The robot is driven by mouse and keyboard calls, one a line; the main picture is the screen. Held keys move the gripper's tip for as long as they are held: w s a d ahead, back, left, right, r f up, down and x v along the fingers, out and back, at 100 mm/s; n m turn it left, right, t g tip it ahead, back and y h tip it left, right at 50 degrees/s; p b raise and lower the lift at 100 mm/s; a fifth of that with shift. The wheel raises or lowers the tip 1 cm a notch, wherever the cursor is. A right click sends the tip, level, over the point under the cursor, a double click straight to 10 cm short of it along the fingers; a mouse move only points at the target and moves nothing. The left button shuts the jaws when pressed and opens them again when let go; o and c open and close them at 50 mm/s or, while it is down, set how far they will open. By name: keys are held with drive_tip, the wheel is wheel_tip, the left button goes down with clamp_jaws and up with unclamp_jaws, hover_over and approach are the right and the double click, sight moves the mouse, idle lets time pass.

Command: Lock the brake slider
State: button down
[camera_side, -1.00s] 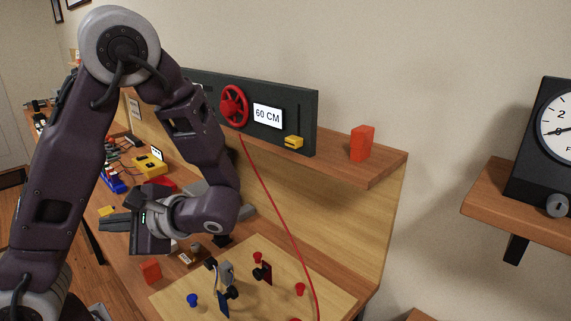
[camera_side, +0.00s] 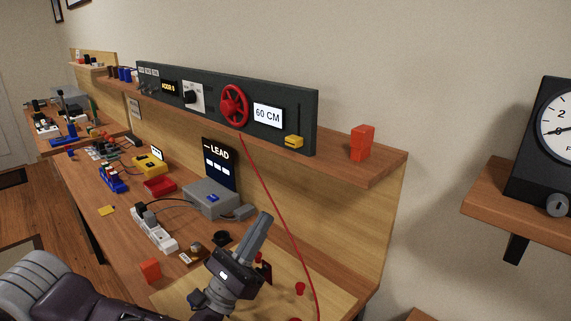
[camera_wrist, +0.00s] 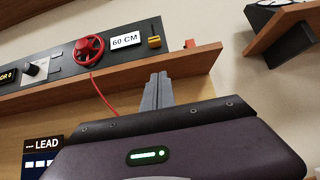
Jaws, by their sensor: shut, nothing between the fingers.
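The brake slider appears to be the yellow knob (camera_side: 293,142) at the bottom of a vertical slot on the dark panel (camera_side: 222,113), right of the 60 CM display (camera_side: 268,116). It also shows in the wrist view (camera_wrist: 154,42), above my fingertips. My gripper (camera_side: 264,217) points upward below the shelf, apart from the slider, with its fingers together and nothing between them. In the wrist view my fingertips (camera_wrist: 159,75) overlap the shelf edge.
A red handwheel (camera_side: 235,106) sits left of the display, with a red cable (camera_side: 275,190) hanging from the panel. An orange block (camera_side: 362,143) stands on the shelf (camera_side: 385,163) right of the panel. The grey box and LEAD sign (camera_side: 220,166) stand below, left of my gripper.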

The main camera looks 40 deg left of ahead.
sight(291, 146)
drive_tip(key=x, duration=1)
drive_tip(key=shift+a+r, duration=0.1)
drive_tip(key=shift+r, duration=1.9)
wheel_tip(291, 146, up, 7)
drive_tip(key=shift+s+f, duration=0.1)
wheel_tip(291, 146, down, 5)
drive_tip(key=shift+s+f, duration=0.1)
drive_tip(key=v, duration=0.9)
drive_tip(key=shift+s, duration=0.2)
